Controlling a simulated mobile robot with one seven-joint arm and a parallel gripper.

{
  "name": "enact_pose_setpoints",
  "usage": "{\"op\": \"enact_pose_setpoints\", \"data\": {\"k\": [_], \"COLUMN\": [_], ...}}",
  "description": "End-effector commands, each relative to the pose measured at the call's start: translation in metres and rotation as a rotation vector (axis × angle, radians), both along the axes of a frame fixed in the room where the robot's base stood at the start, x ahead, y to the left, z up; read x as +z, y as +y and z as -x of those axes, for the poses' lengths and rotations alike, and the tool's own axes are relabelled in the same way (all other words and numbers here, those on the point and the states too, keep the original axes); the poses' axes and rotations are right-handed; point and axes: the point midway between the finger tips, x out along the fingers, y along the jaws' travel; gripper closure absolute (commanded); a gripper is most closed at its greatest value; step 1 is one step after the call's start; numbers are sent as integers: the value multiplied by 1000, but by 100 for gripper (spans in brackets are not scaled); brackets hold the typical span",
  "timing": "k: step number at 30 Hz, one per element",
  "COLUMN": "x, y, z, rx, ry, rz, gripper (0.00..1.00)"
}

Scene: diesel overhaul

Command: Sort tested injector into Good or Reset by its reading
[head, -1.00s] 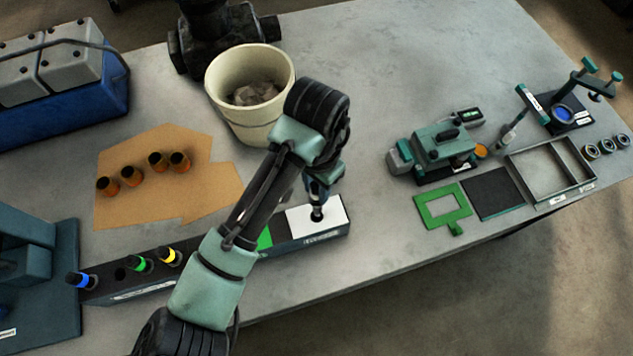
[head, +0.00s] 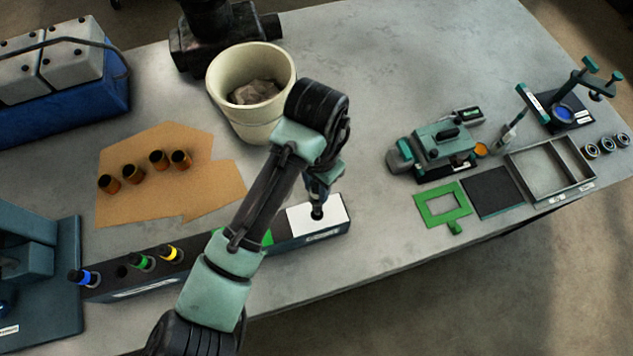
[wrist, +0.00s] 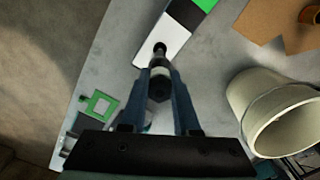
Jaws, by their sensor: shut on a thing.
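My gripper (wrist: 160,85) is shut on a dark injector (wrist: 158,72) with a light band, held between the two blue-grey fingers. In the head view the injector (head: 317,210) is upright over the white pad (head: 335,206) at the right end of a long dark rack; I cannot tell whether its tip touches. The white pad (wrist: 174,42) also shows in the wrist view. Injectors with blue (head: 85,277), green (head: 141,262) and yellow (head: 171,255) bands stand at the rack's left. No reading is legible.
A cream bucket (head: 230,108) stands behind my gripper. Several orange-brown cups (head: 132,174) sit on cardboard (head: 205,195). A teal device (head: 445,145), green frame (head: 437,212) and divided tray (head: 540,165) lie right. The table between rack and green frame is clear.

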Motion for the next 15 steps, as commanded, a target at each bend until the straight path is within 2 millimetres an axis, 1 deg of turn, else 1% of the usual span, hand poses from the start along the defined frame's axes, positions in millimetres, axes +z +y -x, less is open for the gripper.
{"op": "enact_pose_setpoints", "data": {"k": [5, 15], "x": [-2, -13], "y": [0, 0], "z": [0, 0], "rx": [0, 0], "ry": [-1, -1], "rz": [0, 0], "gripper": [100, 100]}}
